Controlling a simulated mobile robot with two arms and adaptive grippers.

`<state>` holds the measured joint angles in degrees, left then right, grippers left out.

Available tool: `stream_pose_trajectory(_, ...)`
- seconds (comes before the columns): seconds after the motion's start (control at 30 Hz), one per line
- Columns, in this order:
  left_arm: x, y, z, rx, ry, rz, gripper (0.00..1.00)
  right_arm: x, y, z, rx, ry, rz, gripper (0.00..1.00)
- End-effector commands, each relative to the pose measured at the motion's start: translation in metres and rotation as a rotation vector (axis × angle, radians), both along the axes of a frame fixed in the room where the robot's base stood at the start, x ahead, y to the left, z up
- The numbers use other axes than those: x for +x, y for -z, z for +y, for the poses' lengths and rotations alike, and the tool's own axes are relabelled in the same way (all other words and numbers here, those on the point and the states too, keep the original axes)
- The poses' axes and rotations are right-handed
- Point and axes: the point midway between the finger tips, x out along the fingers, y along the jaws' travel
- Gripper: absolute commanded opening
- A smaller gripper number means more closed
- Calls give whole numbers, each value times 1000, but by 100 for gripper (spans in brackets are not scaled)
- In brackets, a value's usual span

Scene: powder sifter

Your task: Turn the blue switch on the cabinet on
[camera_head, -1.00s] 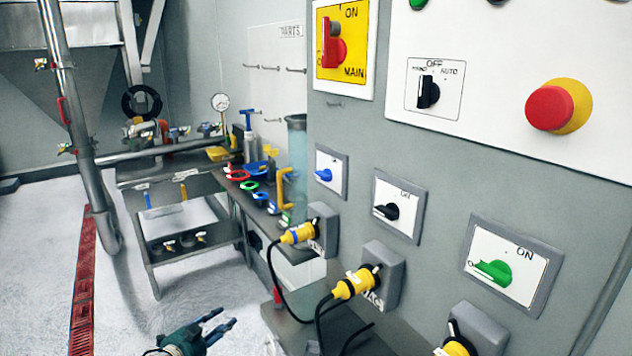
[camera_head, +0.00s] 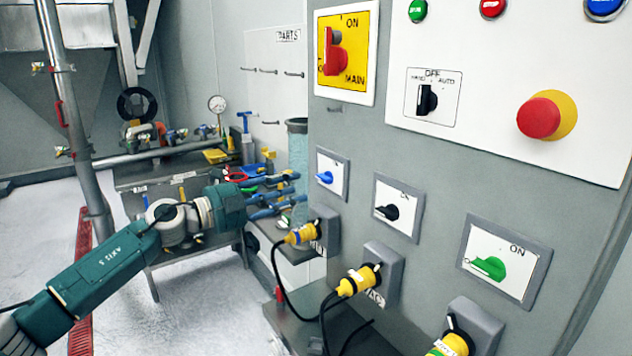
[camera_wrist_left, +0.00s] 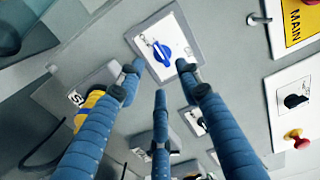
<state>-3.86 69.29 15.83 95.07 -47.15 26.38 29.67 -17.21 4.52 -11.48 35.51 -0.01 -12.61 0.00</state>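The blue switch (camera_head: 325,176) sits on a small white plate in a grey frame on the cabinet (camera_head: 380,150), left of the black and green switches. It also shows in the left wrist view (camera_wrist_left: 162,53), ahead of the fingertips, with its handle slanted. My left gripper (camera_head: 298,190) points right toward the cabinet, a little left of and below the blue switch. In the left wrist view its blue fingers (camera_wrist_left: 160,95) are spread, with nothing between them, and they look apart from the switch. My right gripper is not seen.
A black switch (camera_head: 390,212) and a green switch (camera_head: 490,267) sit to the right. Yellow plugs (camera_head: 358,281) with black cables stick out below. A red main switch (camera_head: 334,55) and a red emergency button (camera_head: 540,117) are above. A bench with tools stands behind my left gripper.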

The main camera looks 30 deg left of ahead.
Motion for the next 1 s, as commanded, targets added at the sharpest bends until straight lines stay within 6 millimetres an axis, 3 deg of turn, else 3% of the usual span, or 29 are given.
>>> stream_pose_trajectory(0.53, 59, -3, -24, -4, -2, -3, 35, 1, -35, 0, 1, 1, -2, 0)
stream_pose_trajectory(1.0, 69, 0, -29, -1, -1, 0, 35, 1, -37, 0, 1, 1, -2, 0)
